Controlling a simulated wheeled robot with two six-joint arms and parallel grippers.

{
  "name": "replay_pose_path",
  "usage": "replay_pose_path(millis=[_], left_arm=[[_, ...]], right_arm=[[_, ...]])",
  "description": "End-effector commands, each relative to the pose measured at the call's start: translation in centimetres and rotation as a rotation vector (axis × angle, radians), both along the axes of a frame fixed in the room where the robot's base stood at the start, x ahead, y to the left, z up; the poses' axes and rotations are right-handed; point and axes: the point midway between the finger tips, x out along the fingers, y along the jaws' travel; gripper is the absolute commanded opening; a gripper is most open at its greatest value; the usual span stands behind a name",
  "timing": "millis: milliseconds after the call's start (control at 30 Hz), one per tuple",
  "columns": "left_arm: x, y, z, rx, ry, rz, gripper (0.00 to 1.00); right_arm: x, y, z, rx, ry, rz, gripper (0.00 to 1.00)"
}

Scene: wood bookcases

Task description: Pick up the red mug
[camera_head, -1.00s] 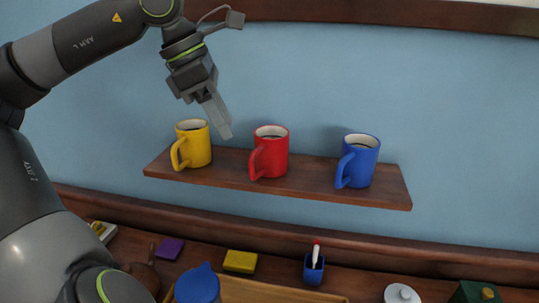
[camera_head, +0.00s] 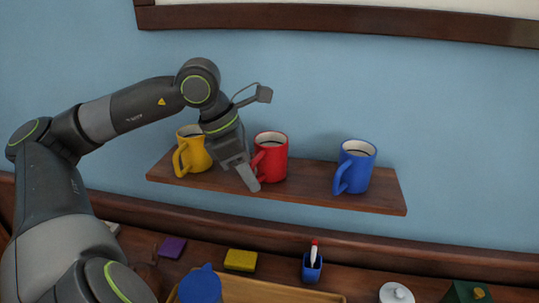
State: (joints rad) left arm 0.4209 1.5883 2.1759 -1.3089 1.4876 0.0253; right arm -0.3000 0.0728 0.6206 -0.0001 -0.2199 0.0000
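The red mug (camera_head: 273,158) stands upright on a wooden wall shelf (camera_head: 315,192), between a yellow mug (camera_head: 193,150) and a blue mug (camera_head: 355,167). Its handle points to the lower left. My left gripper (camera_head: 249,181) reaches down from the upper left, in front of the shelf at the red mug's handle side. Its fingers overlap the handle in the picture, and I cannot tell whether they touch it. The fingers are seen edge-on, so the gap between them does not show. My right gripper is not in view.
The yellow mug is close to the left of my gripper and partly behind it. Below lie a purple block (camera_head: 172,247), a yellow sponge (camera_head: 240,260), a blue pen cup (camera_head: 311,267) and a white lidded item (camera_head: 396,293). A dark frame (camera_head: 340,22) is above.

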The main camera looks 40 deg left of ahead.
Motion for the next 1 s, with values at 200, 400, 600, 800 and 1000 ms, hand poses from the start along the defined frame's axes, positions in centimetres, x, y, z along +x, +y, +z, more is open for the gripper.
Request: replay_pose_path(millis=[200, 400, 600, 800, 1000], left_arm=[[0.5, -0.6, -1.6, -0.003, 0.001, -0.002, 0.36], [0.7, -0.7, -2.3, 0.0, 0.0, 0.001, 0.36], [0.8, -0.7, -2.4, 0.001, 0.0, 0.001, 0.36], [0.8, -0.7, -2.4, 0.0, 0.0, 0.001, 0.15], [0.8, -0.7, -2.4, 0.0, 0.0, 0.001, 0.0]], right_arm=[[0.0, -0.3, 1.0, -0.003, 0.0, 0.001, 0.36], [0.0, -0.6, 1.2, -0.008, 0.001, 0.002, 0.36], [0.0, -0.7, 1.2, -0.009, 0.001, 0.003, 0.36], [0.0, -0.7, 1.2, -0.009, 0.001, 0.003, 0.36], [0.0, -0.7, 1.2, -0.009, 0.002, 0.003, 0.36]])
